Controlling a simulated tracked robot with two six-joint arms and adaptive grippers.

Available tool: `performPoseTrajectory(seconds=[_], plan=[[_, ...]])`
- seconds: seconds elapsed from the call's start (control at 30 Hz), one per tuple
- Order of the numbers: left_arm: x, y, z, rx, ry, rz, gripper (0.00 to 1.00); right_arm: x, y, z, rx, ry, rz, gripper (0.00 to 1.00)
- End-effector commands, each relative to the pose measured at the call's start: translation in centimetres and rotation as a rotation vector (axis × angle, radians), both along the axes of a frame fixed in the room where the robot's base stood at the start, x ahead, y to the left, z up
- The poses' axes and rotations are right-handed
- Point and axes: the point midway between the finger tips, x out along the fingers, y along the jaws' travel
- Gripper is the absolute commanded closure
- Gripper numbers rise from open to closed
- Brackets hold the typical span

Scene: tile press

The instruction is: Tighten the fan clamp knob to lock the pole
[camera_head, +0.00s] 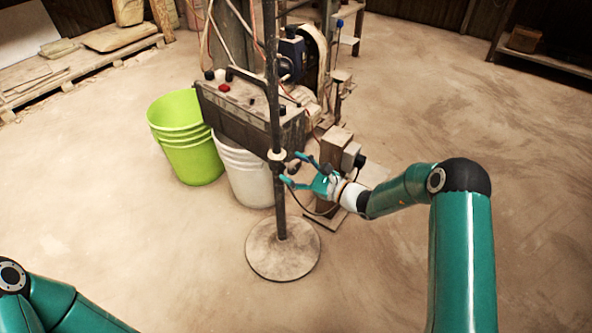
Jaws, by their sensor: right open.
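A dark upright pole (280,215) rises from a round dusty base (283,249) on the floor. A small pale clamp knob or collar (277,155) sits on the pole about mid-picture. My right gripper (292,168) is open, its teal fingers spread and pointing left, close to the pole at the height of the collar. I see nothing held in it. I cannot tell whether a fingertip touches the collar or pole. My left arm (60,300) shows only at the bottom left; its gripper is outside the view.
Behind the pole stands a machine with a control box (245,110) with a red button. A green bucket (190,155) and a white bucket (247,172) stand left of the pole. A pallet (75,72) lies back left.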

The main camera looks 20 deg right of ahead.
Motion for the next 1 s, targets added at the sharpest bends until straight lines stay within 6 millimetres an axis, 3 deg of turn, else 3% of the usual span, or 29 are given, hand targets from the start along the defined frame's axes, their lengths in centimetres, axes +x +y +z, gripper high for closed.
performPoseTrajectory(seconds=[0.27, 0.6, 0.63, 1.0], plan=[[0.00, 0.00, 0.00, 0.000, 0.000, 0.000, 0.60, 0.06, 0.11, -0.01, 0.001, 0.001, 0.001, 0.33], [0.00, 0.00, -0.01, 0.000, 0.000, 0.000, 0.60, 0.06, 0.12, -0.01, 0.001, 0.001, 0.001, 0.90], [-0.04, -0.10, 0.00, 0.000, 0.001, -0.004, 0.60, 0.05, -0.78, -0.02, -0.001, 0.000, -0.004, 0.93], [0.00, 0.00, 0.59, 0.000, 0.000, 0.000, 0.60, 0.07, -0.05, 0.12, 0.046, 0.037, -0.004, 0.93]])
